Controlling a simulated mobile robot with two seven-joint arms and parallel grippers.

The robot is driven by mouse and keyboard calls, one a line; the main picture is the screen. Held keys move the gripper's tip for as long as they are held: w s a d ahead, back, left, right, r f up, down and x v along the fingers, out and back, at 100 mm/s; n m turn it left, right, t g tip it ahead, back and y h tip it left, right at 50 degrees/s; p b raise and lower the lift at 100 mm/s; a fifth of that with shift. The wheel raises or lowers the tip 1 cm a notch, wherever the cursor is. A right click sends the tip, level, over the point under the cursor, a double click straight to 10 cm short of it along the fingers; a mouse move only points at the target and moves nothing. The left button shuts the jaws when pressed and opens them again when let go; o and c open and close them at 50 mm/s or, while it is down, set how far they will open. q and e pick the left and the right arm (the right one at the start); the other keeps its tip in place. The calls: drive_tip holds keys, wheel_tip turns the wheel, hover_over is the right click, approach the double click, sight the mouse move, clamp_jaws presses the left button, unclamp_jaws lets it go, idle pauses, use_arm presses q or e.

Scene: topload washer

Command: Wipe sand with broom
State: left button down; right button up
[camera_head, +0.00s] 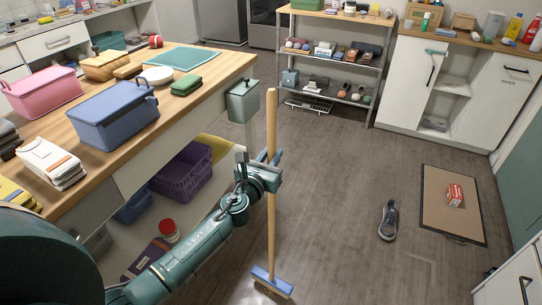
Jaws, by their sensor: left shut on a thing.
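A broom (271,225) with a long wooden handle and a blue head stands nearly upright in front of me. Its head (271,281) is down at the floor near the bottom of the view. My left gripper (268,172) is shut on the wooden handle around its middle. A pale patch that may be sand (262,292) lies on the floor around the broom head; its edges are hard to make out. My right gripper is not in view.
A wooden worktable (222,68) with bins stands at the left, close to my left arm. A shoe (388,220) and a brown mat (433,190) with a red box (454,195) lie at the right. White cabinets (500,90) stand behind. The middle floor is clear.

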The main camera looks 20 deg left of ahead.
sight(270, 141)
use_arm(q)
drive_tip(key=shift+r+p, duration=0.75)
drive_tip(key=shift+r, duration=0.6)
wheel_tip(270, 141, up, 3)
drive_tip(key=p, duration=0.3)
